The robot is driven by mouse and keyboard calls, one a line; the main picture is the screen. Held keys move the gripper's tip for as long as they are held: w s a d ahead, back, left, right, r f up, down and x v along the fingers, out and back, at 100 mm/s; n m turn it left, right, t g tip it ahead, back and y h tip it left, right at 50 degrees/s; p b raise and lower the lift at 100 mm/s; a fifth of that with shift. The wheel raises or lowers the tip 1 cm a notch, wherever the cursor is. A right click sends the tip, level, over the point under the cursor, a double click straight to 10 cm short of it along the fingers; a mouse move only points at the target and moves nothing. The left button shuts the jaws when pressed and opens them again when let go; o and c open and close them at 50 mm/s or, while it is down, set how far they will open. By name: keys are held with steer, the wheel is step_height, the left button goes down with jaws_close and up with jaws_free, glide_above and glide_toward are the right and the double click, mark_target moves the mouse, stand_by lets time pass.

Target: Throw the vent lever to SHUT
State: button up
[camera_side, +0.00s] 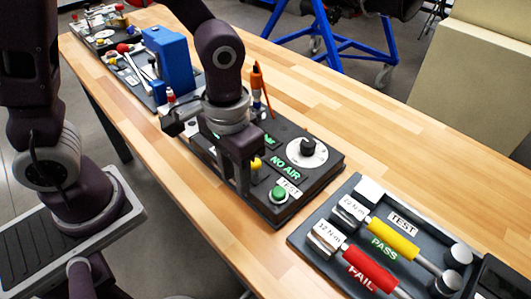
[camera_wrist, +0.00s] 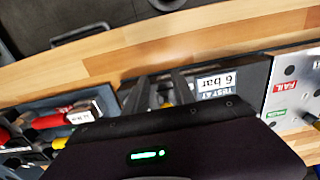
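The black test panel (camera_side: 318,178) lies on the bench under my gripper. It carries a round white dial with a black knob (camera_side: 308,147), a green button (camera_side: 279,194) and NO AIR and TEST labels. My gripper (camera_side: 243,185) points down at the panel's near left part. A small yellow part (camera_side: 256,163) shows beside the fingers; I cannot tell if it is the vent lever. In the wrist view the fingers (camera_wrist: 160,92) stand apart, with a bit of yellow (camera_wrist: 166,101) between them. The lever's position and any SHUT mark are hidden.
A tray (camera_side: 297,236) with red FAIL and yellow PASS tools lies to the right. An orange-handled tool (camera_side: 257,82) stands upright behind the gripper. A blue block (camera_side: 170,60) and other trays are to the left. The bench (camera_side: 400,150) is clear at back right.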

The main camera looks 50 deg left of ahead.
step_height(320, 180, up, 6)
steer(key=shift+f, duration=0.1)
stand_by(0.4)
